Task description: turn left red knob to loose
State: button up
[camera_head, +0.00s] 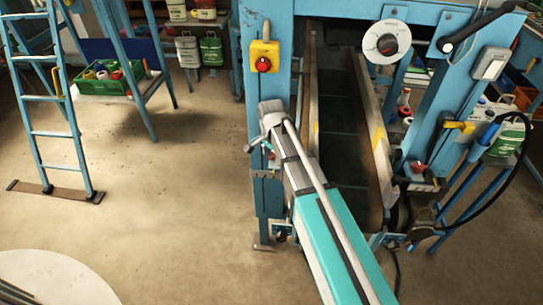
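A small red knob (271,156) shows on the front of the machine's left blue post, partly hidden by my gripper. My gripper (258,146) is at this knob, at the end of my grey and teal arm, which reaches up from the bottom of the picture. The fingers are small here and I cannot tell whether they touch the knob or how wide they stand. Another red knob (416,167) sits on the right side of the machine, clear of my gripper.
A yellow box with a red button (263,64) is on the left post above my gripper. A white dial (387,43) and a black lever (475,27) are higher right. A dark conveyor belt (345,130) runs beside my arm. Open floor (160,200) lies left.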

grip_shut()
jog(key=shift+n, duration=0.4)
jog(key=n, duration=0.3)
jog(key=shift+s+d, duration=0.2)
jog(key=shift+d, duration=0.1)
jog(key=shift+d+n, duration=0.15)
jog(key=shift+n, duration=0.95)
jog(key=shift+d+n, duration=0.15)
jog(key=shift+n, duration=0.95)
jog(key=shift+o, duration=0.2)
grip_release()
